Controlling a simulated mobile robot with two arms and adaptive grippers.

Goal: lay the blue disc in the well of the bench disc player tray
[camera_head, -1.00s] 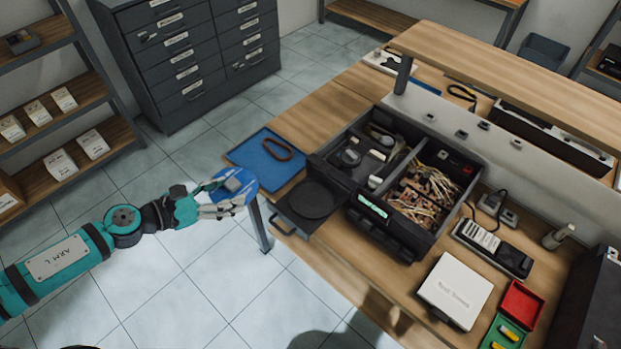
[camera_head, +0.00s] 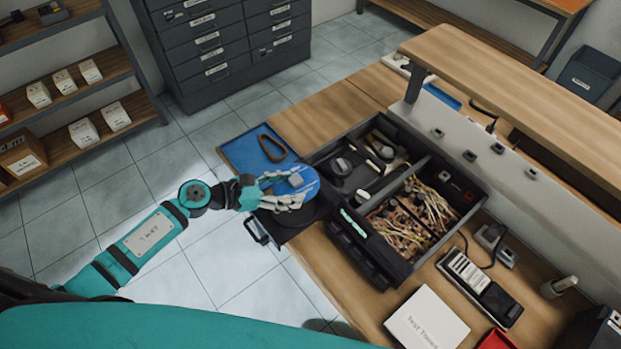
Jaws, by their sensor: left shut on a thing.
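The blue disc (camera_head: 308,178), with a grey piece at its middle, is held in my left gripper (camera_head: 292,190), whose fingers are shut on it. The disc is above the open tray (camera_head: 284,234) of the black bench disc player (camera_head: 366,254). The disc and my fingers hide much of the tray and its well. The gap between disc and tray is hard to judge from this angle. My right gripper is out of view.
A blue mat (camera_head: 240,152) with a brown loop (camera_head: 271,148) lies just behind the tray. A dark divided box (camera_head: 440,222) of tools and wires stands beside the player. A white box (camera_head: 427,322) is on the front of the bench.

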